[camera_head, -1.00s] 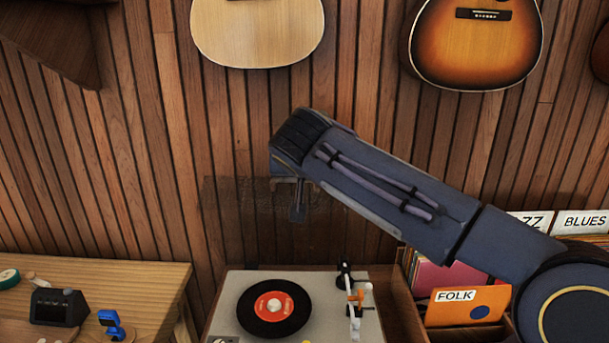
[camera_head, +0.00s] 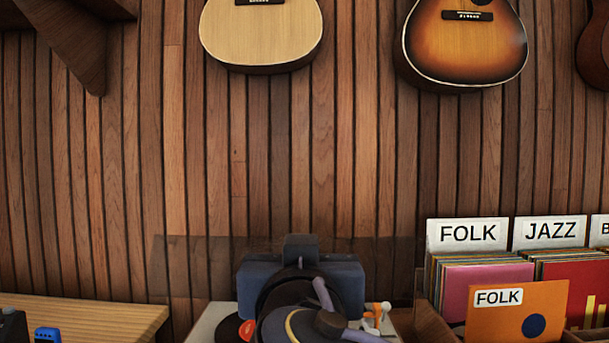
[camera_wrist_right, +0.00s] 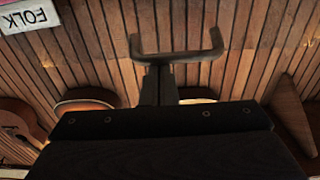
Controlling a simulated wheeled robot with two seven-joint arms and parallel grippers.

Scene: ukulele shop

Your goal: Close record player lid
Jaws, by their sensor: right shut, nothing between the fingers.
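The record player (camera_head: 206,322) is at the bottom of the head view, mostly hidden behind my right arm. Part of its black record with a red label (camera_head: 246,330) shows left of the arm, and the white and orange tonearm parts (camera_head: 378,312) show to the right. Its see-through, smoky lid (camera_head: 195,265) stands raised behind the deck, against the wall. My right gripper (camera_head: 300,248) is in front of the lid in this view; I cannot tell whether they touch. It is shut and empty, and also shows in the wrist view (camera_wrist_right: 178,55). My left gripper is out of view.
A wooden table (camera_head: 95,315) is at the left, with a blue item (camera_head: 46,334) on it. Record bins with a FOLK sleeve (camera_head: 517,310) stand close on the right. Guitars (camera_head: 262,35) hang on the slatted wall above.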

